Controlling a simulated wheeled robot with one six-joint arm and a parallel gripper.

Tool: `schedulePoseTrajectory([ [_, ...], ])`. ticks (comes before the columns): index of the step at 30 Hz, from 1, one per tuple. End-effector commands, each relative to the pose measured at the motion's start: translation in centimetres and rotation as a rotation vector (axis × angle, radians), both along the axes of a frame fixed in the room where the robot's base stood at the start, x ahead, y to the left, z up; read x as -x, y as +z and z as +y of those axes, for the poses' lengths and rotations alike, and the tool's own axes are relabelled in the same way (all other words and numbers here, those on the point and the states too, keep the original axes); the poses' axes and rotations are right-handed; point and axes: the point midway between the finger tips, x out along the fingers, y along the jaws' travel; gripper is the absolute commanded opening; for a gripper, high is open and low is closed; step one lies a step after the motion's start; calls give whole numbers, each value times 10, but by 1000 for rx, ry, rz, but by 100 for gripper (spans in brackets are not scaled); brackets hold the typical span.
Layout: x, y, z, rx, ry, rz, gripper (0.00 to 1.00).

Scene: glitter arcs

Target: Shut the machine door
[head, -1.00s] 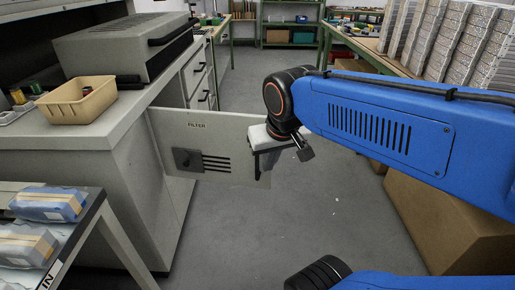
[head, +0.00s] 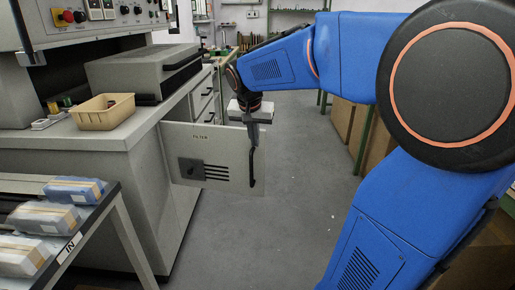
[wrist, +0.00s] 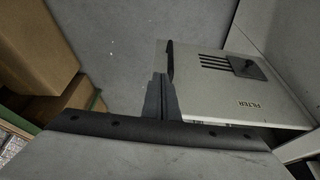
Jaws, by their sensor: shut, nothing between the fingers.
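The machine door (head: 215,150) is a light grey panel marked FILTER, with a black latch knob, dark slots and a black bar handle (head: 252,168) near its free edge. It stands open, swung out from the grey machine cabinet (head: 172,215) into the aisle. My gripper (head: 253,134) is shut and empty, pointing down at the door's upper free corner. In the wrist view the closed fingers (wrist: 160,97) are beside the free edge of the door (wrist: 240,88), near its handle (wrist: 170,60). I cannot tell whether they touch it.
A tan bin (head: 103,111) sits on the machine's counter. A table with wrapped packages (head: 72,189) stands at the front left. Cardboard boxes (head: 350,125) are on the right. The grey floor (head: 275,230) between is clear.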

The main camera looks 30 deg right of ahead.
Motion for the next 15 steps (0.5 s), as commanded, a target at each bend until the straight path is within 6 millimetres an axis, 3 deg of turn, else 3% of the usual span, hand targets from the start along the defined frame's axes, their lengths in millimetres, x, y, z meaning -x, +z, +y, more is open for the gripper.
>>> schedulePoseTrajectory([
  [15, -21, -79, -22, 0, 1, 5, 0],
])
